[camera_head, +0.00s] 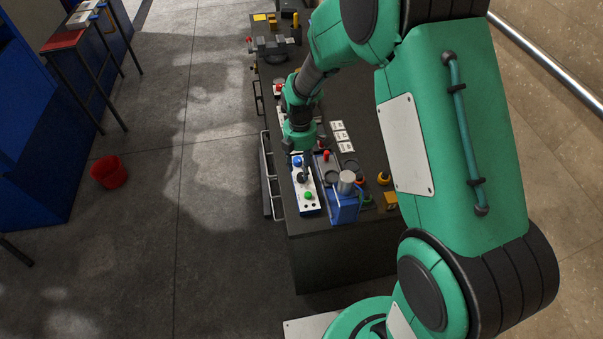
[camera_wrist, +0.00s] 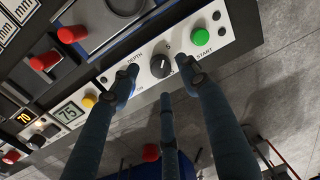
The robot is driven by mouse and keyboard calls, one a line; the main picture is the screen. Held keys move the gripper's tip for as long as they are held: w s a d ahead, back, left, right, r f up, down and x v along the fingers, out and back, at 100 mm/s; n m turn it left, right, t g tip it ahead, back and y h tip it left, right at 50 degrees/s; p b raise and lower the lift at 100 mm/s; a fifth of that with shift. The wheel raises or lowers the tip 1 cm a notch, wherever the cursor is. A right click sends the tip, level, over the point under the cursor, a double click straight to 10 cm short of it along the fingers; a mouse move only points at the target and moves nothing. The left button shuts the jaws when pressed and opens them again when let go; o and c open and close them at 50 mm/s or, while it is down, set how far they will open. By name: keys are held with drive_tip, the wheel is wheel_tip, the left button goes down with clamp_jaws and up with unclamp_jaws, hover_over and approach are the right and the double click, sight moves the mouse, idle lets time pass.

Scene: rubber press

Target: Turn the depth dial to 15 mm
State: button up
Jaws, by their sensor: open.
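The depth dial (camera_wrist: 160,66) is a round black knob with a light pointer line on a white panel (camera_wrist: 232,42). The word DEPTH and a figure 5 are printed beside it. Which mark the pointer meets is too small to tell. My gripper (camera_wrist: 157,72) is open, with its dark fingers spread around the dial in the wrist view; I cannot tell whether any finger touches it. In the head view my gripper (camera_head: 303,172) is over the white panel, and the dial cannot be made out there.
A green START button (camera_wrist: 200,37) sits just right of the dial, close to a finger. A blue unit with a metal cylinder (camera_head: 346,183) stands beside the panel.

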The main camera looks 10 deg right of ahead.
sight(302, 176)
drive_tip(key=shift+s+f, duration=0.1)
drive_tip(key=shift+f, duration=1.65)
drive_tip(key=c, duration=1.2)
drive_tip(key=shift+o, duration=0.2)
drive_tip(key=shift+m, duration=0.4)
drive_tip(key=m, duration=0.4)
drive_tip(key=shift+d+r+p, duration=0.1)
drive_tip(key=shift+p, duration=0.2)
drive_tip(key=m, duration=0.6)
drive_tip(key=shift+s+m+y+p, duration=0.1)
drive_tip(key=shift+m+y+p, duration=0.2)
drive_tip(key=m, duration=0.6)
drive_tip(key=shift+s+p, duration=0.1)
drive_tip(key=shift+p, duration=0.3)
drive_tip(key=m+p, duration=0.1)
drive_tip(key=m, duration=0.5)
drive_tip(key=shift+t, duration=0.4)
